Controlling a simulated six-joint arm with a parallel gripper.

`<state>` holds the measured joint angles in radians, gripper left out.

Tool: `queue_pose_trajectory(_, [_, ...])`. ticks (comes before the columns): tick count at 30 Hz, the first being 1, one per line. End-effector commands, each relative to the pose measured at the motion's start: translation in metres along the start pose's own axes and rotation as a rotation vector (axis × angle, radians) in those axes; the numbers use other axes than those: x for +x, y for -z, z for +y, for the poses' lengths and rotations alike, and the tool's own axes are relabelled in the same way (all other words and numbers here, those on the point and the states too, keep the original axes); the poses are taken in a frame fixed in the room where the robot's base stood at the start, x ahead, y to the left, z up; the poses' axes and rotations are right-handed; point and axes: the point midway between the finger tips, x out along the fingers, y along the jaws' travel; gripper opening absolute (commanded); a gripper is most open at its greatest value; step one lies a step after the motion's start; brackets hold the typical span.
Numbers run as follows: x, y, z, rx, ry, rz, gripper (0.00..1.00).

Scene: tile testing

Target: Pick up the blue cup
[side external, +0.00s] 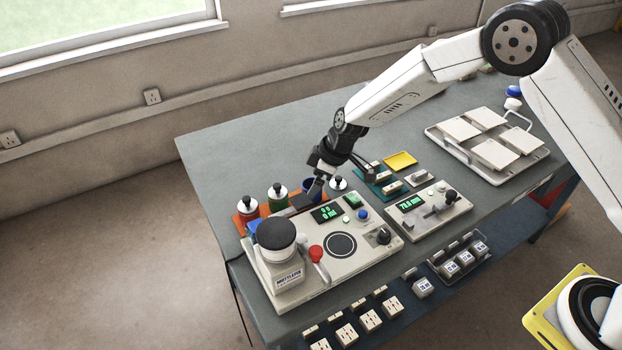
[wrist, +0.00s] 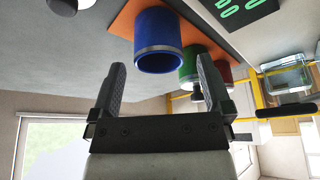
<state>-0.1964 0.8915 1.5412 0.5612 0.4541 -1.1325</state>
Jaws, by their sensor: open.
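The blue cup (wrist: 157,42) appears in the wrist view on an orange mat (wrist: 122,20), its open dark rim towards the camera. In the side view the blue cup (side external: 309,183) is mostly hidden behind my gripper (side external: 315,190). My gripper (wrist: 162,68) is open and empty, and its two fingers lie to either side of the cup's rim in the wrist view. The cup's body extends beyond the fingertips; I cannot tell whether either finger touches it.
Green (side external: 277,193) and red (side external: 247,208) lidded containers stand left of the blue cup. A tester panel (side external: 310,245) with a red-knobbed lever is in front. A yellow tile (side external: 400,161) and a tray of pale tiles (side external: 488,140) lie to the right. The table's back left is clear.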

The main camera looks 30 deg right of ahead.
Motion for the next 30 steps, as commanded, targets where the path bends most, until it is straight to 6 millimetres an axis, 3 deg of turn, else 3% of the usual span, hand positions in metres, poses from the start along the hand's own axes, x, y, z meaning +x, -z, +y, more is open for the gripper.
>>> queue_pose_trajectory(13, [0.04, 0.001, 0.001, 0.001, 0.0, 0.0, 1.0])
queue_pose_trajectory(30, [0.042, 0.002, 0.001, 0.0, 0.0, 0.0, 1.0])
